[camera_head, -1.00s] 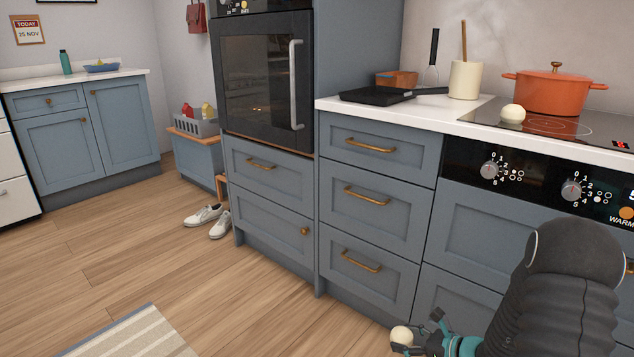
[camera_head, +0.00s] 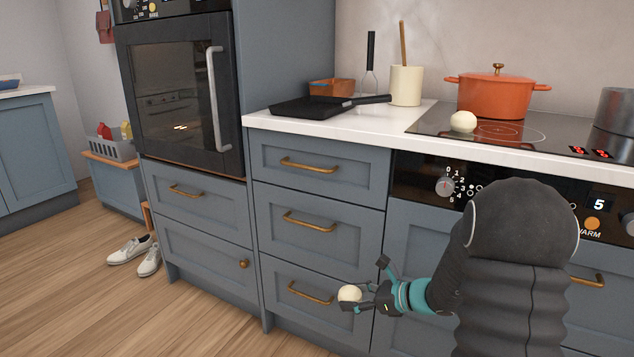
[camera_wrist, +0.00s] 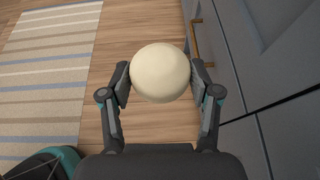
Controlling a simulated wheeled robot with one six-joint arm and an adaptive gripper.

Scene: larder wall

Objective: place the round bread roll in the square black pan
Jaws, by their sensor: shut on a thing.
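My gripper (camera_head: 366,286) is shut on a smooth, pale cream round bread roll (camera_head: 348,293). It holds the roll low, in front of the bottom drawer and well below the counter. In the wrist view the roll (camera_wrist: 160,73) sits between the two fingertips. The square black pan (camera_head: 312,107) lies on the white counter at the left, its handle pointing right. The pan's inside looks empty, though it is seen at a shallow angle. A similar pale round thing (camera_head: 463,121) rests on the cooktop.
An orange pot (camera_head: 495,98) and a grey pot (camera_head: 615,110) stand on the cooktop (camera_head: 540,135). A cream utensil crock (camera_head: 406,86) and a terracotta box (camera_head: 331,88) stand behind the pan. Drawer handles (camera_head: 310,222) stick out from the cabinet front. White shoes (camera_head: 135,252) lie on the floor.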

